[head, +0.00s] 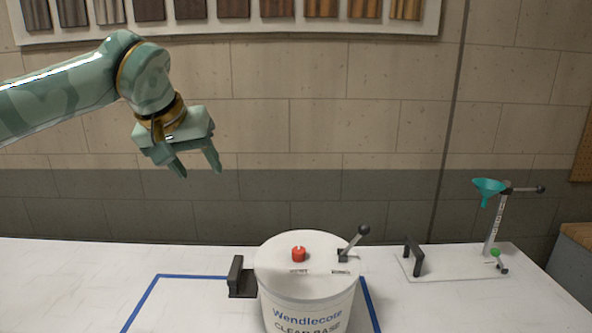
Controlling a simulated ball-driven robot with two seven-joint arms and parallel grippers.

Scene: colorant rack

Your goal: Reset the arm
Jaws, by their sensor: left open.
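My left gripper (199,172) hangs in the air at the upper left of the head view, in front of the tiled wall. Its two fingers point down and are apart, with nothing between them. It is well above the table and up to the left of the white paint bucket. My left arm comes in from the left edge, bent at the wrist. My right gripper is not in view.
A white bucket (300,285) with a red cap (299,254) and a black-knobbed lever (354,243) stands inside a blue tape outline (148,300). A stand with a teal funnel (488,187) is at the right. The left tabletop (60,285) is clear.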

